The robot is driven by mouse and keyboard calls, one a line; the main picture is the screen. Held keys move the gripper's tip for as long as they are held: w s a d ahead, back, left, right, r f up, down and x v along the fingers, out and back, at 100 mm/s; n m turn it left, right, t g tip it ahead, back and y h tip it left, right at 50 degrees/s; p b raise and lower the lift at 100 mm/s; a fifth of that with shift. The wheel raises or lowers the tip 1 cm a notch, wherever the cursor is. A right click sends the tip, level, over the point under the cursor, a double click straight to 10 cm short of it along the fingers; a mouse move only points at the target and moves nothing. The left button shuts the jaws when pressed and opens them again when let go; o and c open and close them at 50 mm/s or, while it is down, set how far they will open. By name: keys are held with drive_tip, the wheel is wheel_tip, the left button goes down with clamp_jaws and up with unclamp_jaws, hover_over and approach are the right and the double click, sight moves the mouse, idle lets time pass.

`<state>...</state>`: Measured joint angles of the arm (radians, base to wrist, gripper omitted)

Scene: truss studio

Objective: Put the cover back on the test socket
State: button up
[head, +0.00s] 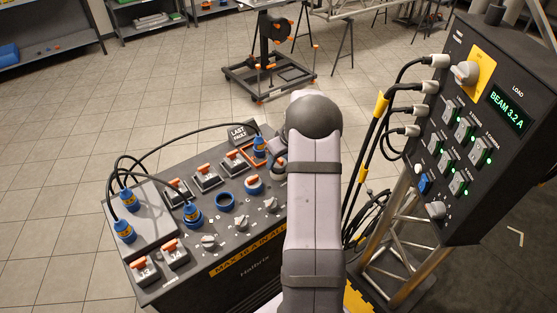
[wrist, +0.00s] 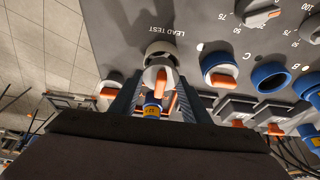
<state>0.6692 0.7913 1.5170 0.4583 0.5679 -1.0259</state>
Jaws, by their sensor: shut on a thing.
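My gripper (wrist: 157,88) is shut on the cover (wrist: 152,76), a pale grey round cap with an orange tab, held between its two fingers in the wrist view. The test socket (wrist: 159,47), a pale ring beside the upside-down words LEAD TEST, shows just above the cover there. The cover overlaps the ring's lower edge in that picture. I cannot tell whether they touch. In the head view my arm hides most of the gripper, the cover and the test socket.
A blue plug (head: 260,146) with a cable stands close to my gripper. A capped blue socket (head: 254,185), an open blue socket (head: 225,202), knobs and orange-tipped switches crowd the sloping panel. A load box (head: 480,130) with cables stands at the right.

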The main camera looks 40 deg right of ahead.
drive_tip(key=shift+f+b, duration=0.45)
drive_tip(key=shift+b, duration=0.05)
idle(0.6)
drive_tip(key=o, duration=1.7)
drive_tip(key=shift+c, duration=0.2)
drive_tip(key=shift+r+p, duration=2.75)
drive_tip(key=shift+r, duration=1.75)
